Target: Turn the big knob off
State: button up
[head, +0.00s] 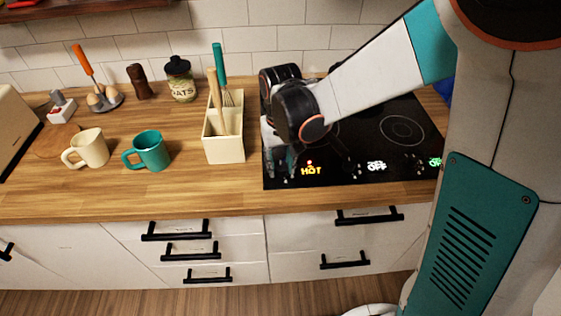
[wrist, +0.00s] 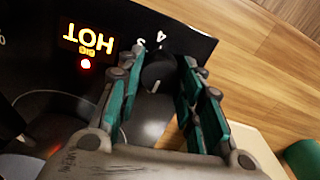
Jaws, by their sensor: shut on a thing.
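The big knob (wrist: 157,72) is a small black dial on the cooktop, with a white pointer mark and printed numbers, among them 3 and 4, beside it. An orange HOT sign (head: 311,170) with a red light is lit next to it; it shows upside down in the wrist view (wrist: 88,40), with BIG under the word. My gripper (head: 281,160) reaches down at the cooktop's front left corner. In the wrist view, its teal-padded fingers (wrist: 160,78) are shut on the knob, one on each side. The knob is hidden behind my gripper in the head view.
The black cooktop (head: 350,174) also shows a white OFF sign (head: 376,166) and a green OFF sign (head: 435,162). A cream utensil holder (head: 224,150) stands close left of my gripper. A teal mug (head: 150,151) and a cream mug (head: 90,148) stand farther left.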

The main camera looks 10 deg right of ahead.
aim_at(281, 166)
jog(key=shift+n, duration=0.4)
jog(key=o, duration=1.1)
jog(key=shift+c, duration=0.2)
notch_tip(281, 166, up, 12)
jog(key=shift+s, duration=0.1)
jog(key=s+d+r+m+t, duration=0.1)
jog(key=s+d+r+t, duration=0.2)
jog(key=s+d+t, duration=0.4)
jog(key=s+d, duration=0.5)
jog(key=s, duration=0.2)
jog(key=shift+m, duration=0.3)
